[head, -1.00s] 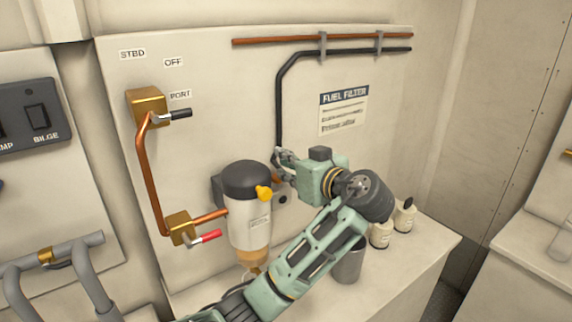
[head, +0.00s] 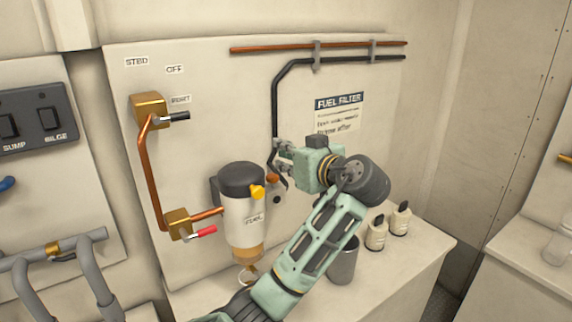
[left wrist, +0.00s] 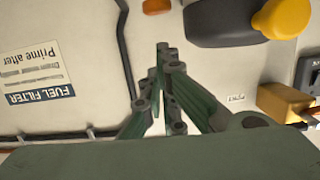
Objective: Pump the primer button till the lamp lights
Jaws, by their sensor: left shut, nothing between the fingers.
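The fuel filter (head: 243,215) has a black cap (head: 240,178) and a pale body on the panel. A yellow knob (head: 257,192), probably the primer button, sticks out of the cap's right front; it also shows in the left wrist view (left wrist: 283,18). My left gripper (head: 279,150) is shut and empty, above and right of the knob, apart from it. In the left wrist view its fingertips (left wrist: 163,50) meet before the panel. A dark round fitting (head: 277,200) right of the filter may be the lamp; no lit lamp is visible. My right gripper is not seen.
Two brass valves (head: 150,109) (head: 178,223) on copper pipe are left of the filter. A black hose (head: 275,105) runs behind my gripper. A grey cup (head: 342,264) and two small bottles (head: 376,235) (head: 399,220) stand on the ledge right of my forearm.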

